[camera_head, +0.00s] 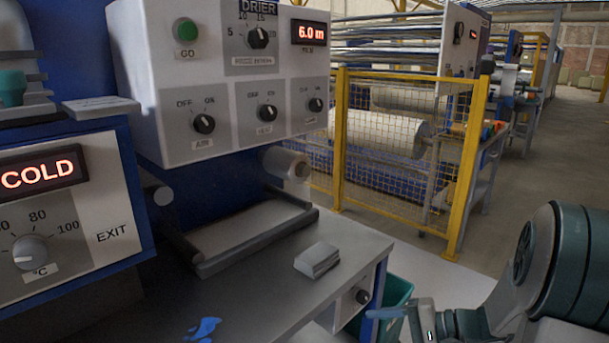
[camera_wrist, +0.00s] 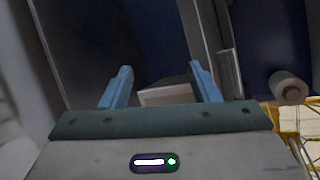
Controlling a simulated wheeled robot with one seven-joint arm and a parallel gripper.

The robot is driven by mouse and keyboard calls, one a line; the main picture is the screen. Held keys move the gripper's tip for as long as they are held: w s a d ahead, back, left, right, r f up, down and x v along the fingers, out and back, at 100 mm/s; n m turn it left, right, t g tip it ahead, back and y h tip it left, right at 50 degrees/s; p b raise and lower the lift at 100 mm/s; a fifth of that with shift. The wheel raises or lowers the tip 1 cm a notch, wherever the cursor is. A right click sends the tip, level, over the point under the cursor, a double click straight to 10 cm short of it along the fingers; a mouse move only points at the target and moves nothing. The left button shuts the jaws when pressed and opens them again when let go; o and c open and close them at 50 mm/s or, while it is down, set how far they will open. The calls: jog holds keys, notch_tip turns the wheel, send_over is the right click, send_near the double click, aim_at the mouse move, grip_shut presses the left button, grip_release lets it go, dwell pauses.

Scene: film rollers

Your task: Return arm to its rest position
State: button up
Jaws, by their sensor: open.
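A pale block-like thing (camera_wrist: 165,94) shows beyond and between the fingers; nothing is gripped. I cannot tell for sure whether it is the light grey stack (camera_head: 317,260) that lies on the worktop in the head view.
The grey worktop (camera_head: 260,290) carries a blue crumpled scrap (camera_head: 203,329). A green bin (camera_head: 392,301) stands below its right edge. The drier panel (camera_head: 230,130) and the COLD panel (camera_head: 60,215) rise at the left. A yellow mesh fence (camera_head: 390,170) stands behind.

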jog(key=s+r+n+h+p, duration=0.2)
jog(key=s+r+h+p, duration=0.2)
jog(key=r, duration=0.3)
jog(key=s+a+r+n+g+h+p, duration=0.1)
jog(key=s+r+n+h+p, duration=0.2)
jog(key=r+p, duration=0.4)
jog(key=s+r+n+g+h+p, duration=0.1)
jog(key=s+r+n+h+p, duration=0.2)
jog(key=s+r+h+p, duration=0.2)
notch_tip(320, 180, up, 3)
jog(key=shift+s+a+f+h+p, duration=0.1)
jog(key=shift+s+a+h+p, duration=0.35)
jog(key=shift+s, duration=0.3)
jog(key=shift+d+r, duration=0.1)
jog(key=shift+r, duration=0.2)
jog(key=c, duration=0.3)
jog(key=shift+d, duration=0.1)
jog(key=shift+c, duration=0.5)
